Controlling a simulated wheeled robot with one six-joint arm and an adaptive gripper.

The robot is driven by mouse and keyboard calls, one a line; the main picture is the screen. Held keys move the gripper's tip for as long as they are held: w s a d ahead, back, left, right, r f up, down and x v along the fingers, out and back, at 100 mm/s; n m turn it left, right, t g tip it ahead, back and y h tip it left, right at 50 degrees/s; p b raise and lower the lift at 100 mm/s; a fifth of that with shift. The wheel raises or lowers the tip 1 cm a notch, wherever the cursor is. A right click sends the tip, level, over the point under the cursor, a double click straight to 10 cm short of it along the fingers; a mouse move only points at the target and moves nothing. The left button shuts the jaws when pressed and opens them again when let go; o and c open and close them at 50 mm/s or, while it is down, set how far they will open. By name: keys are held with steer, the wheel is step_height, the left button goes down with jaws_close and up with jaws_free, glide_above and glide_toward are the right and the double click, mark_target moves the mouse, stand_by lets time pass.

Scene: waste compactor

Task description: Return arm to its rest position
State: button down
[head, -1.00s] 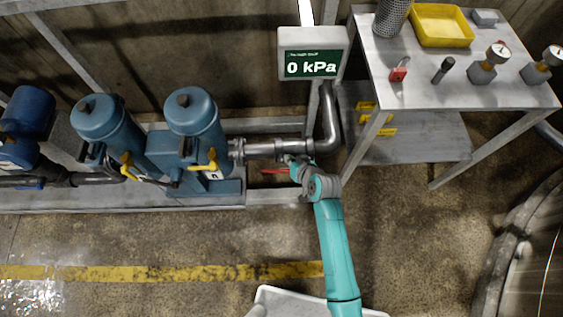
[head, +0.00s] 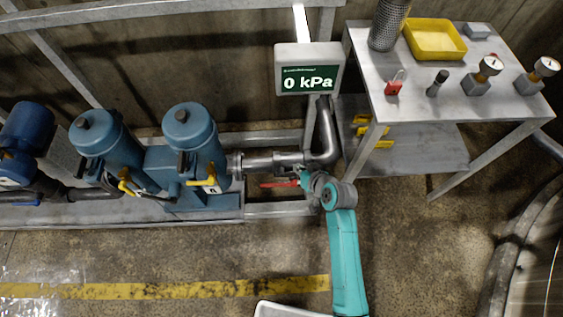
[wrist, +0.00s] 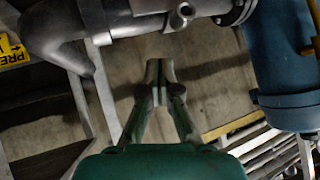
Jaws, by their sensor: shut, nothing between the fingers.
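My gripper (wrist: 157,88) is shut and empty in the wrist view, its fingertips together over bare floor. In the head view, my teal arm reaches up from the bottom right of centre, and its end is beside the steel pipe (head: 272,162), near a red handle (head: 279,184). My fingers are too small there to make out. In the wrist view, the pipe (wrist: 134,20) runs across the top, beyond the fingertips. I cannot tell from the head view how far my gripper is from the pipe.
Blue filter housings (head: 190,135) with yellow handles stand left of my arm. A display (head: 309,70) reads 0 kPa above the pipe. A metal table (head: 425,88) with a yellow tray (head: 435,40) and gauges stands at the right. Open floor with a yellow line lies in front.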

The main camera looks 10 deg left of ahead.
steer(key=s+d+m+t+h, duration=0.2)
steer(key=s+d, duration=0.6)
steer(key=s, duration=0.2)
steer(key=s+d+m+t+h, duration=0.1)
steer(key=s+d+t+h, duration=0.1)
steer(key=s+d, duration=0.75)
steer(key=s+d+r+m+t+h, duration=0.1)
steer(key=s+d+r, duration=0.1)
steer(key=s+r, duration=0.8)
steer(key=s+d+r+t+h, duration=0.1)
steer(key=s+d+r+t, duration=0.1)
steer(key=s+r, duration=0.8)
steer(key=shift+s+d+m+h, duration=0.15)
steer(key=shift+d+m+h, duration=0.2)
steer(key=shift+m+h, duration=0.05)
steer(key=shift+a, duration=0.15)
